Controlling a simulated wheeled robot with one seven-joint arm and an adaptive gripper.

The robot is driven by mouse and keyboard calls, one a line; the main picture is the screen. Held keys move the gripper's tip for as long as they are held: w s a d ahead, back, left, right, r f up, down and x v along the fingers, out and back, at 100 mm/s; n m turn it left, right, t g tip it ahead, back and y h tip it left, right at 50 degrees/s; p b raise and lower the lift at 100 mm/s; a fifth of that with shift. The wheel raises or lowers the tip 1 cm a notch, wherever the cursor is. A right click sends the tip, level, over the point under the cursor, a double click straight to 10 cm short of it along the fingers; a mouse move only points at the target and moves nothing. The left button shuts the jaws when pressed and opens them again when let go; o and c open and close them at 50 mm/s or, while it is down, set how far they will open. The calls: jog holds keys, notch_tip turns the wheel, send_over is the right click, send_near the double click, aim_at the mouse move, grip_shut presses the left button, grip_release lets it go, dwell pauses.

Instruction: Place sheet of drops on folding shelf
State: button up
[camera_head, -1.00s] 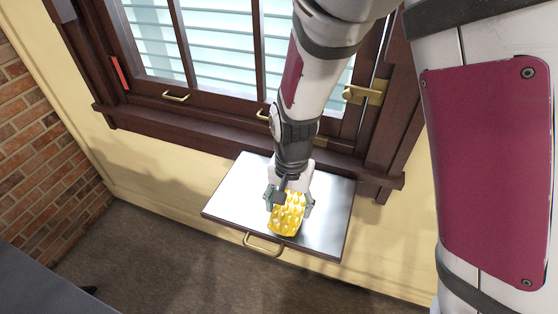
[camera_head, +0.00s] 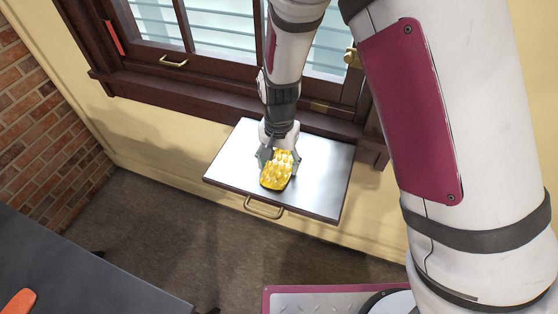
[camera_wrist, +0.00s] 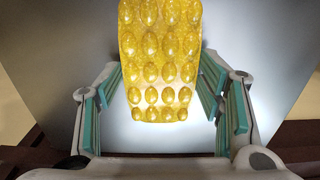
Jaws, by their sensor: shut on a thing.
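The sheet of drops (camera_head: 277,171) is a yellow panel with rows of rounded bumps. It is over the middle front of the folding shelf (camera_head: 326,165), a flat silvery board below the window. My gripper (camera_head: 279,157) is at the sheet's far end and shut on it. In the wrist view the sheet (camera_wrist: 160,60) sits between the teal-padded fingers (camera_wrist: 168,95), with the grey shelf (camera_wrist: 65,65) behind it. I cannot tell whether the sheet touches the shelf. Part of the shelf's back is hidden by my gripper.
A brass handle (camera_head: 263,208) is at the shelf's front edge. The dark wooden window frame (camera_head: 215,108) and its sill are close behind. A dark table (camera_head: 90,265) with an orange object (camera_head: 18,302) is at the lower left. The shelf's right side is clear.

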aim_at(280, 166)
jog(key=shift+f, duration=0.1)
jog(key=o, duration=1.3)
notch_tip(280, 166, up, 12)
jog(key=shift+r, duration=0.2)
jog(key=s+d+r+t+y, duration=0.1)
jog(key=s+d+r, duration=0.1)
jog(key=d+r, duration=0.5)
jog(key=s+d+r+n+t, duration=0.2)
jog(key=s+d+r, duration=0.4)
jog(key=s, duration=0.2)
jog(key=s+d+r+n+t+h, duration=0.1)
jog(key=s+d+r+n+t, duration=0.1)
jog(key=s+d+r, duration=0.4)
jog(key=shift+s, duration=1)
jog(key=shift+d, duration=0.1)
